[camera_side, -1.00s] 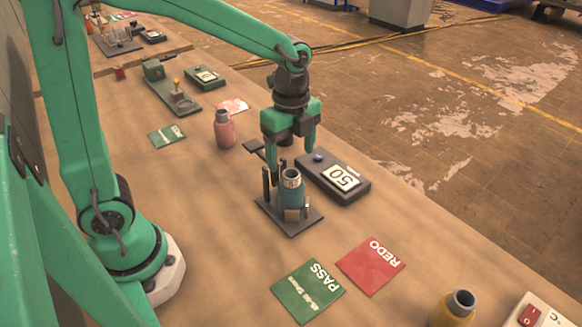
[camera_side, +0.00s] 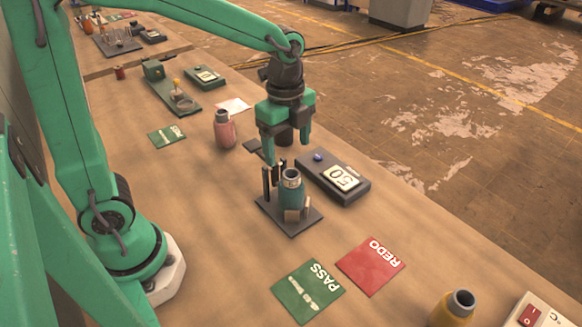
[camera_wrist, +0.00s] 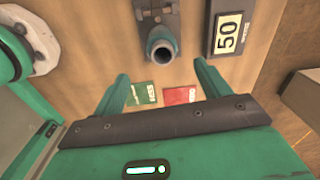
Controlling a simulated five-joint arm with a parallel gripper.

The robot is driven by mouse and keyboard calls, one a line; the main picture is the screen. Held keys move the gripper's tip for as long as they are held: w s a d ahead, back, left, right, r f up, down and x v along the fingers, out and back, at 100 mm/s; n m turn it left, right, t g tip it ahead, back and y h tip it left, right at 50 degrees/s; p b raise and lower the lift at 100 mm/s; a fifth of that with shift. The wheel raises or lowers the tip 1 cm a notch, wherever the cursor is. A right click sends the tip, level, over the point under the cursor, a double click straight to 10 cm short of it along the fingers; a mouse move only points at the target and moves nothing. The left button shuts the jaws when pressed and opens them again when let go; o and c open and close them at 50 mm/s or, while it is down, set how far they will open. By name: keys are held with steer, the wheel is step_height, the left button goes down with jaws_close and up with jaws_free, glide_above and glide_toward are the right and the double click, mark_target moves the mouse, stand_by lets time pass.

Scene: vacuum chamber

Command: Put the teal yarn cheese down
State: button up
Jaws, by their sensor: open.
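The teal yarn cheese (camera_side: 291,192) stands upright on a dark stand (camera_side: 307,221) with small posts and a block around it. In the wrist view the teal cheese (camera_wrist: 161,44) shows its open grey top just beyond the fingertips. My gripper (camera_side: 286,155) is open and empty, above and a little behind the cheese and apart from it. In the wrist view my gripper (camera_wrist: 162,70) has its two fingers spread wide with nothing between them.
A dark box with a display reading 50 (camera_side: 334,179) sits right beside the stand. Green PASS (camera_side: 308,291) and red REDO (camera_side: 370,266) cards lie in front. A pink cheese (camera_side: 224,130) stands behind left, and a yellow one (camera_side: 453,309) at front right.

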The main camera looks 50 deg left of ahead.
steer(key=s+a+r+n+t, duration=0.2)
steer(key=s+r+n, duration=0.1)
steer(key=s+n, duration=0.3)
steer(key=s+a+r+n+t, duration=0.2)
steer(key=s+n, duration=0.4)
steer(key=n, duration=0.5)
steer(key=shift+a+r+t, duration=0.3)
steer(key=shift+r+t, duration=0.3)
steer(key=shift+r, duration=0.25)
